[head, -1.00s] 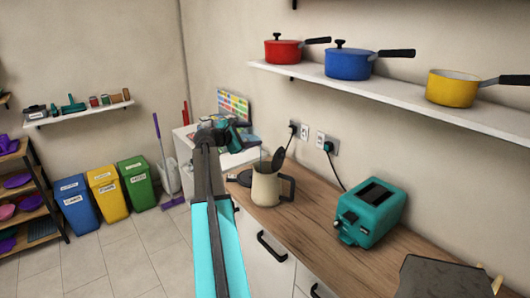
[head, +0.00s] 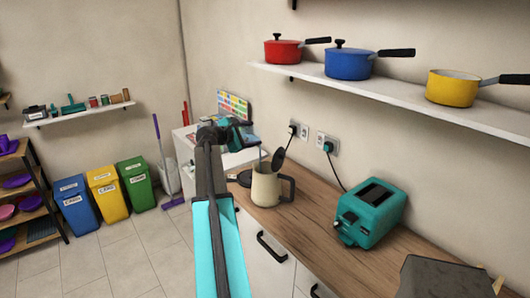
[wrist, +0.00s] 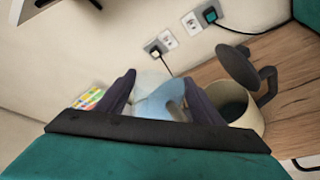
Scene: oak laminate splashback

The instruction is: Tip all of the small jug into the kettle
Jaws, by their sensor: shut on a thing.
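The kettle (head: 266,187) is cream with a dark handle on its right and a dark lid (head: 278,158) swung up. It stands upright on the wooden counter. In the wrist view the kettle (wrist: 253,119) is at the right, and its dark inside shows. My gripper (wrist: 160,98) is shut on the small jug (wrist: 158,97), which is see-through with pale blue contents. In the head view my gripper (head: 243,135) is above and left of the kettle, with the jug tilted. A thin pale blue streak (head: 261,153) runs down toward the kettle's mouth. How much is left in the jug is unclear.
A teal toaster (head: 369,212) stands to the right of the kettle on the counter (head: 310,216). Cables run to wall sockets (head: 320,141) behind. A shelf with red, blue and yellow pans hangs above. The counter between kettle and toaster is clear.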

